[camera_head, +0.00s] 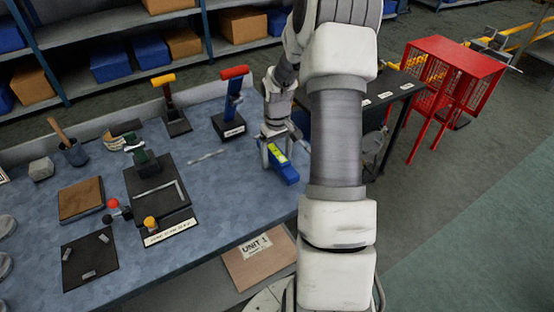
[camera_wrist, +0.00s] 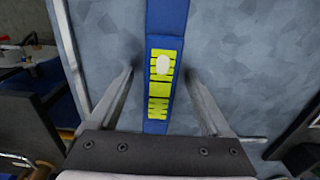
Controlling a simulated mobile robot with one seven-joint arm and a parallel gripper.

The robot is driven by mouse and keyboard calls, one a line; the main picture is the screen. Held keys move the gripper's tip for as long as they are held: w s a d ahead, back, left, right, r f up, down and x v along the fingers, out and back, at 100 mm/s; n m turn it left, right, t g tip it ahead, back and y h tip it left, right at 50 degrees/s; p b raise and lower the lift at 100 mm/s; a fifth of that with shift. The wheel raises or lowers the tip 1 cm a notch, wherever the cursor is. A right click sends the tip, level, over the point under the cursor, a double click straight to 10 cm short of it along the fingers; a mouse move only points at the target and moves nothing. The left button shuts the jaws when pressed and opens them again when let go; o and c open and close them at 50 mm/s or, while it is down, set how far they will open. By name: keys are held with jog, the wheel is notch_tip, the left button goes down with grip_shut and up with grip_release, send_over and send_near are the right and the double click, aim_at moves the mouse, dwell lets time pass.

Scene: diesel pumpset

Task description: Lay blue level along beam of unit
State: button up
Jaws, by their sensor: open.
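The blue level (camera_head: 288,173) with a yellow-green window lies on the blue-grey bench near its right edge. In the wrist view the level (camera_wrist: 167,20) runs up the middle, between the fingers. My gripper (camera_head: 273,152) is over the level, pointing down. Its two fingers (camera_wrist: 160,80) are apart, one on each side of the level, with visible gaps. Part of the level is hidden by my gripper and arm. A board marked "UNIT 1" (camera_head: 256,248) is below the bench front. I cannot make out the unit's beam.
A red-handled tool in a labelled stand (camera_head: 232,100), a yellow-handled tool (camera_head: 168,100) and a black fixture (camera_head: 157,190) stand left of the level. A dark table (camera_head: 397,92) and a red mesh cage (camera_head: 450,70) are to the right. Open floor lies at lower right.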

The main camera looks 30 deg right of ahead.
grip_shut()
dwell(0.4)
dwell(1.0)
